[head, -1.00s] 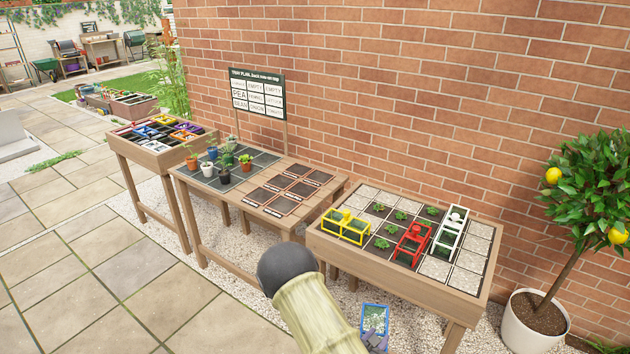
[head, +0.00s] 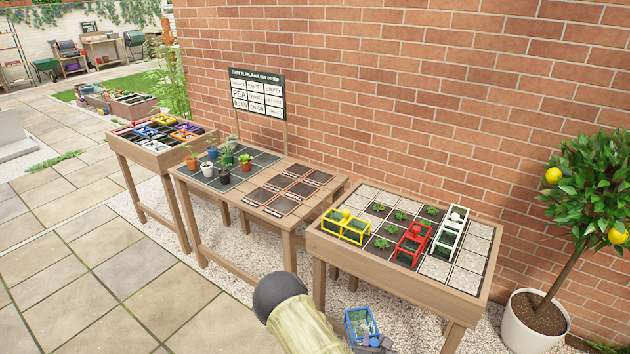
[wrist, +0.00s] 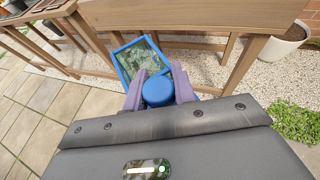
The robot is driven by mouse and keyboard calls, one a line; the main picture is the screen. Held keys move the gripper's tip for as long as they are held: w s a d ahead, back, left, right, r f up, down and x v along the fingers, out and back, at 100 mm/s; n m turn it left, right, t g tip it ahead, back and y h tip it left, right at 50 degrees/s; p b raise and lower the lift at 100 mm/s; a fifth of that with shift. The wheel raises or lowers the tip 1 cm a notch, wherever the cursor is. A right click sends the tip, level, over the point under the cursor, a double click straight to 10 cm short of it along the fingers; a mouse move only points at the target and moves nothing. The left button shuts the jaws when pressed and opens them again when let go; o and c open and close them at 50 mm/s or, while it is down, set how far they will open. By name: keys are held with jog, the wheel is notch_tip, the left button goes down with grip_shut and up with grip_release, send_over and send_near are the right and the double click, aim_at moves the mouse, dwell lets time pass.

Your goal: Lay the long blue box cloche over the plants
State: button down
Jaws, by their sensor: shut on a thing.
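The long blue box cloche (head: 361,325) has a blue frame and clear panes, and it hangs in front of the right-hand table, below its top. It also shows in the wrist view (wrist: 121,62). My gripper (wrist: 159,91) is shut on the cloche's round blue knob. In the head view my gripper (head: 374,345) is partly cut off at the bottom edge. Small green plants (head: 400,215) grow in dark squares of the gridded bed (head: 462,273) on the right-hand table. Several plants stand uncovered between the yellow and red cloches.
A yellow cloche (head: 346,227), a red cloche (head: 412,245) and a white cloche (head: 449,233) stand on the bed. A potted lemon tree (head: 533,316) is to the right. A brick wall (head: 420,90) backs the tables. Paving (head: 120,290) is clear at left.

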jog(key=shift+a+f+n+y, duration=0.2)
jog(key=shift+f+n+y, duration=0.75)
jog(key=shift+n+y, duration=0.35)
jog(key=f, duration=0.2)
jog(key=s+f, duration=0.1)
jog(key=f, duration=0.2)
jog(key=shift+s+f, duration=0.25)
jog(key=shift+f, duration=0.1)
jog(key=shift+d, duration=0.1)
